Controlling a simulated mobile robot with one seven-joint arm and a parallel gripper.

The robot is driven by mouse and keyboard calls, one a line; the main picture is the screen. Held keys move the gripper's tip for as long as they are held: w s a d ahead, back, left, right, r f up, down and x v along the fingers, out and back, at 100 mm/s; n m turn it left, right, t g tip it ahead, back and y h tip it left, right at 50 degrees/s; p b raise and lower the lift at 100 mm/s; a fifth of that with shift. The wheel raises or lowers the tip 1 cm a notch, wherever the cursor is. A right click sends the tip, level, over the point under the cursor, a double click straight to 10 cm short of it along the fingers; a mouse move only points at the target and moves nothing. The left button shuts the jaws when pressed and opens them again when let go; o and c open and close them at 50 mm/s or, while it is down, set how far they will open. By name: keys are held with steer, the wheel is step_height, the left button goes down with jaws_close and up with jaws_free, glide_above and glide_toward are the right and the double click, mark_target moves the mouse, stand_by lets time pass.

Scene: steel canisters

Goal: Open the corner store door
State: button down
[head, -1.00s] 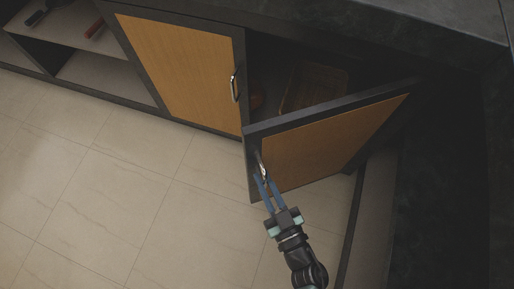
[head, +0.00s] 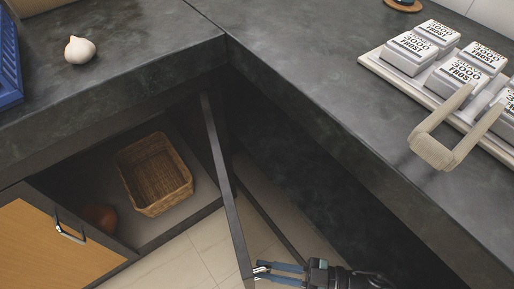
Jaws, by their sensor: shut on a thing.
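The corner store door (head: 226,190) stands swung well out from the cabinet and is seen nearly edge-on, a dark narrow strip. Its metal handle (head: 262,268) is near its lower end in the head view. My gripper (head: 266,271), with blue fingers, reaches in from the right and is shut on this handle. The cabinet interior (head: 190,204) shows to the left of the door. A woven basket (head: 153,174) and a brown rounded object (head: 101,217) sit inside it.
A closed wooden door with a metal handle (head: 69,232) is at left. Above is a dark counter (head: 290,110) bearing a garlic bulb (head: 80,49), a blue rack (head: 8,65) and a tray (head: 385,72) of white boxes. Tiled floor (head: 185,268) is clear below.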

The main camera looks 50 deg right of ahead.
mark_target(271, 266)
steer(key=shift+d+f, duration=0.1)
steer(key=c, duration=0.9)
jaws_free()
step_height(271, 266, up, 10)
steer(key=p, duration=0.6)
steer(key=shift+s, duration=0.1)
